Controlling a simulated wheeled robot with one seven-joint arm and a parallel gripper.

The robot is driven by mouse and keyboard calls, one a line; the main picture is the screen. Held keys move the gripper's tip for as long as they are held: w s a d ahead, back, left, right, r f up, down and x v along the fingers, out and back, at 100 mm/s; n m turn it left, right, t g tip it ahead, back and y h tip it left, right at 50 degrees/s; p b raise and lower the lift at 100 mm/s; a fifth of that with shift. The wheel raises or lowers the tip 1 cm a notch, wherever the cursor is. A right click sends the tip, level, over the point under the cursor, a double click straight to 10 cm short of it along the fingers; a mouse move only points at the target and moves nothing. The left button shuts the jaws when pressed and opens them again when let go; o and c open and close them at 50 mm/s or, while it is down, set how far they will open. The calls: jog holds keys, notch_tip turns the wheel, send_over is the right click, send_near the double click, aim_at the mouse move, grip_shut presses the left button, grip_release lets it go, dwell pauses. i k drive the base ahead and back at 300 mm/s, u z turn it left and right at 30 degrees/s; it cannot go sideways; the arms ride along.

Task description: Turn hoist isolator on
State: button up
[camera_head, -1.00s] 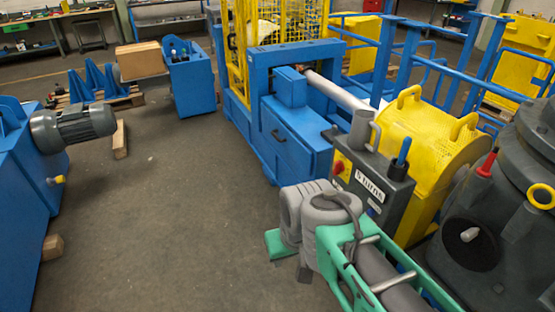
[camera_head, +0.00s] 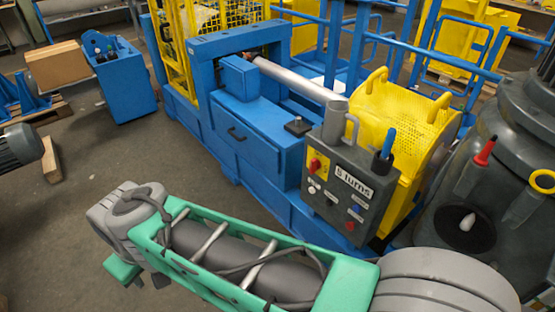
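A dark grey control box (camera_head: 340,205) stands at the front of the blue machine. It has a red rotary knob on a yellow plate (camera_head: 317,163) at its upper left, which looks like an isolator switch. I cannot read a name beside it or tell its set position. A white label (camera_head: 354,184) reading "5 turns" sits to its right, with small buttons below. My green and grey arm (camera_head: 240,255) crosses the lower picture, in front of and below the box, apart from the knob in the picture. My gripper does not show.
A blue-handled lever (camera_head: 387,146) stands at the box's top right. A yellow perforated guard (camera_head: 410,120) is behind it. A dark grey machine (camera_head: 510,190) with a red handle (camera_head: 485,151) stands right.

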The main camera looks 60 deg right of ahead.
aim_at(314, 164)
jog(key=z, duration=0.1)
jog(key=i, duration=0.9)
jog(key=z, duration=1.1)
jog(key=i, duration=0.8)
jog(key=z, duration=0.8)
